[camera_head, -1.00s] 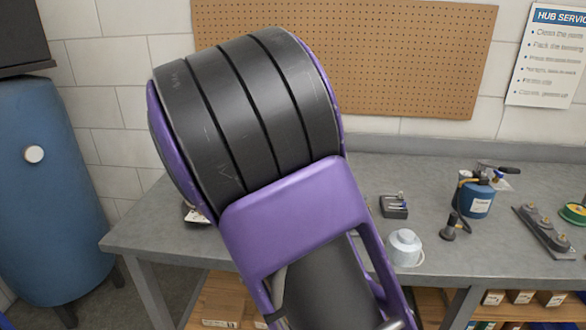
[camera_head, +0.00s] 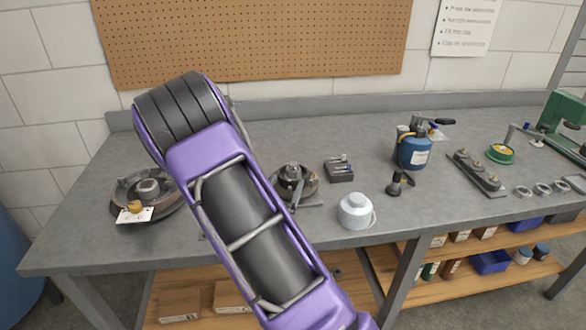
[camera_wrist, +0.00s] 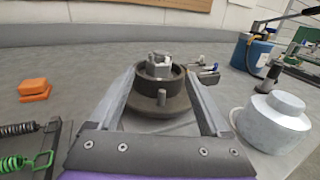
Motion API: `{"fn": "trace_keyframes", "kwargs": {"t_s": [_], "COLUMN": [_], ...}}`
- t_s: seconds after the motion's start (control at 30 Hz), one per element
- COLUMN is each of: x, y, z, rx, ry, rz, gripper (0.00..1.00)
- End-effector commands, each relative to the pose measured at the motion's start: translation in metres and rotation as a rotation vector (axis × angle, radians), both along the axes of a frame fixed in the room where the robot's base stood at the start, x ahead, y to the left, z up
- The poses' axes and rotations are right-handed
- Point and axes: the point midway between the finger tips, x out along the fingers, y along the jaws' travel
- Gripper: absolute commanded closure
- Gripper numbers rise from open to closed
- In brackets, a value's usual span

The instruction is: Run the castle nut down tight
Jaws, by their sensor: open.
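A dark round hub (camera_wrist: 165,120) stands on the bench ahead of my gripper in the wrist view. A grey castle nut (camera_wrist: 160,64) sits at its top centre. My gripper (camera_wrist: 161,76) is open, its two fingers to the left and right of the hub in the picture, with nothing held between them. I cannot tell the gap between fingertips and nut. In the head view the hub (camera_head: 308,187) and nut (camera_head: 292,171) show just right of my purple arm. My gripper is hidden behind the arm there. How far the nut is threaded down is too small to tell.
Another hub (camera_head: 125,197) with a tag lies at the left. A pale lidded canister (camera_head: 354,211), also in the wrist view (camera_wrist: 276,123), stands close at the right. Behind are a small tool block (camera_head: 339,172) and a blue gas bottle (camera_head: 413,150). An orange block (camera_wrist: 34,89) lies left.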

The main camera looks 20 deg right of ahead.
Motion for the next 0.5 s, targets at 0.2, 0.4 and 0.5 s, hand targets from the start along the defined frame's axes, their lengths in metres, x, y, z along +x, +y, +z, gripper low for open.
{"fn": "trace_keyframes", "kwargs": {"t_s": [0.2,0.4,0.5], "x": [0.035,0.054,0.059], "y": [-0.03,-0.046,-0.049], "z": [0.0,0.0,0.0], "rx": [-0.001,0.0,0.001], "ry": [-0.002,-0.001,0.001], "rz": [-0.003,-0.001,0.0], "gripper": [0.19,0.19,0.19]}}
